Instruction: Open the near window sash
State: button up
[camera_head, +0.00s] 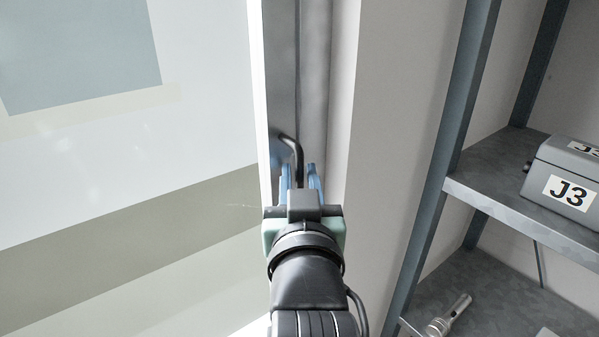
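The window sash (282,60) shows as a grey vertical frame edge beside a large pale glass pane (190,140) that fills the left of the view. A dark bent handle (293,148) sticks out from the sash just above my gripper. My gripper (301,178) points away from me at the handle, with its two blue fingers spread apart. The lower end of the handle reaches down to the left finger. The gripper's body hides part of this spot, so I cannot tell whether the handle is between the fingers or touching one.
A grey metal shelf unit (455,120) stands close on the right. A grey box marked J3 (565,180) sits on its upper shelf, and a metal flashlight-like tool (449,315) lies on the lower one. A pale wall strip (385,110) separates window and shelf.

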jog(key=shift+c, duration=0.4)
grip_shut()
jog(key=shift+f, duration=0.1)
dwell(1.0)
